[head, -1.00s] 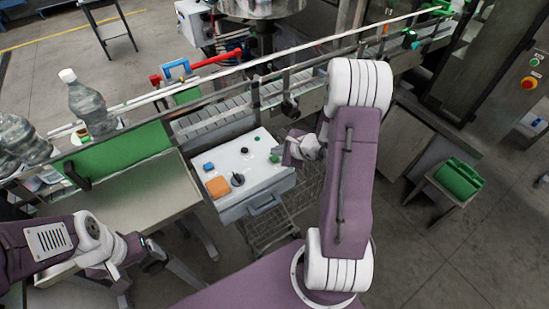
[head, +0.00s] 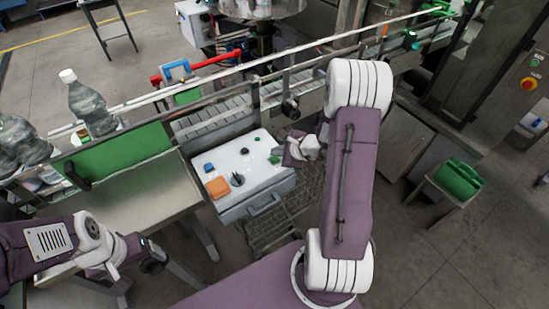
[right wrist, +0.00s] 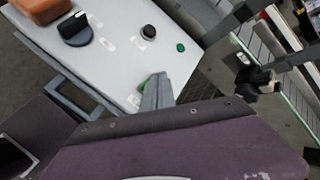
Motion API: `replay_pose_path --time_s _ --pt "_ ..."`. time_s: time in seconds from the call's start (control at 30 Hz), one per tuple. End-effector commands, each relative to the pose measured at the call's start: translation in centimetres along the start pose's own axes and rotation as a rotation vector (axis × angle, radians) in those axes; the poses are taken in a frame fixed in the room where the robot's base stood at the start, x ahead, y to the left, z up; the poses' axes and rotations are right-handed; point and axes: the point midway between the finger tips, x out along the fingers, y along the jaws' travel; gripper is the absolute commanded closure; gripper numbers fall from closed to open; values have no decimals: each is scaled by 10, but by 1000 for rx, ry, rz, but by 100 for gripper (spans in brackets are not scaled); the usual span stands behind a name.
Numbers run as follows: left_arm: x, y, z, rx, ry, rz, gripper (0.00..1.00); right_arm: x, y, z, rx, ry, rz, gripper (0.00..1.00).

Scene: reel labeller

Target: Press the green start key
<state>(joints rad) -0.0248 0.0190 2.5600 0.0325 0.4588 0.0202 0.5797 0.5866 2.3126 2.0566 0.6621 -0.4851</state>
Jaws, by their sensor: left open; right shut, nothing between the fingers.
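A pale control box (head: 262,193) stands below the conveyor in the head view. On its top, a green key (head: 274,159) sits at the right edge and a smaller green round piece (head: 257,139) sits at the back. In the right wrist view, the green key (right wrist: 147,83) is partly hidden behind my right fingers, and the small green round piece (right wrist: 181,47) is clear. My right gripper (right wrist: 158,80) is shut and empty, its tips over or beside the green key; contact cannot be told. My left gripper (head: 160,256) is open and empty at lower left, away from the box.
The box top also carries a black knob (right wrist: 75,28), a black button (right wrist: 148,31), a blue piece (head: 209,168) and an orange block (head: 218,187). The conveyor rail (head: 210,90) runs behind it. Bottles (head: 88,105) stand at left.

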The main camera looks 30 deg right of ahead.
Motion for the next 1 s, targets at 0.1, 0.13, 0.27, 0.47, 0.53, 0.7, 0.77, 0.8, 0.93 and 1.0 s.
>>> replay_pose_path --time_s 0.1,0.13,0.27,0.47,0.53,0.7,0.77,0.8,0.93,1.0 --pt "0 0 0 0 0 0 20 0 0 0 0 0 0 100" --pt "0 0 0 0 0 0 20 0 0 0 0 0 0 100" --pt "0 0 0 0 0 0 20 0 0 0 0 0 0 100" --pt "0 0 0 0 0 0 20 0 0 0 0 0 0 100" --pt "0 0 0 0 0 0 20 0 0 0 0 0 0 100" --pt "5 0 0 0 0 0 20 2 2 -2 -1 0 0 100" --pt "8 0 1 0 0 0 20 4 3 -3 -1 0 0 100" --pt "10 0 1 0 0 0 20 5 4 -3 -1 0 0 100" --pt "16 0 2 0 0 0 20 7 5 -5 0 0 0 100" --pt "16 0 2 0 0 0 20 7 5 -5 0 0 0 100"
